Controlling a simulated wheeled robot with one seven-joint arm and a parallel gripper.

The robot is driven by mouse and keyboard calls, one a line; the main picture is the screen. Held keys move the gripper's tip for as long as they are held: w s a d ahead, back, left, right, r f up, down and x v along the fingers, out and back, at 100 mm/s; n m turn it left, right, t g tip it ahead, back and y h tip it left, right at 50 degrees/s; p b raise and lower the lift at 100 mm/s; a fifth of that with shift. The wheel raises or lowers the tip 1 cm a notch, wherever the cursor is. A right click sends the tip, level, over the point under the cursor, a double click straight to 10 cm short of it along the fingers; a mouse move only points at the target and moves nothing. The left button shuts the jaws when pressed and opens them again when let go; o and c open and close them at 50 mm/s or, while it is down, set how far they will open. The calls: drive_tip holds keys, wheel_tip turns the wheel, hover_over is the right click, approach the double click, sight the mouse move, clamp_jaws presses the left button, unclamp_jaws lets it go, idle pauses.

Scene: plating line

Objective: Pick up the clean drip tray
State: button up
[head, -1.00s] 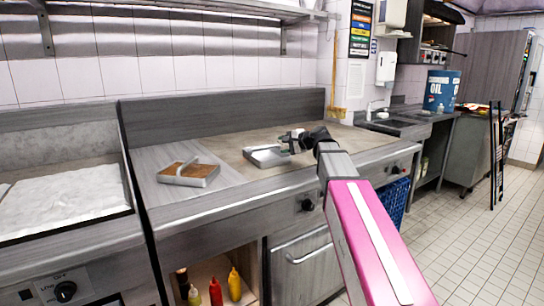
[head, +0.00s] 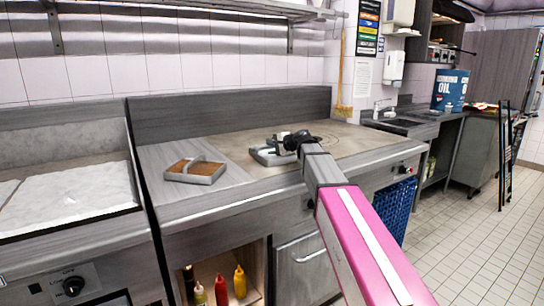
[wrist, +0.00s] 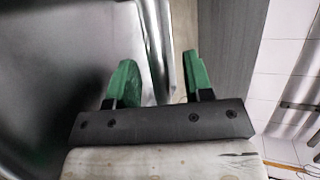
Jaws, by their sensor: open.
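A grey metal drip tray (head: 268,158) with no brown in it lies on the worktop, partly hidden behind my gripper. A second grey tray (head: 210,180) with a brown inside and a raised handle lies to its left. My gripper (head: 285,141) is at the grey tray, over its right part in the head view. In the wrist view its green fingertips (wrist: 160,82) are apart, with a grey metal strip (wrist: 162,45) showing between and beyond them. I cannot tell whether they touch it.
The steel worktop (head: 165,207) has free room around the brown-filled tray. A backsplash (head: 230,115) rises behind. A pan area with white lining (head: 75,195) is at left. Bottles (head: 221,289) stand on the shelf below. An oil drum (head: 450,92) stands far right.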

drive_tip(key=shift+c, duration=0.3)
clamp_jaws()
drive_tip(key=shift+r, duration=0.15)
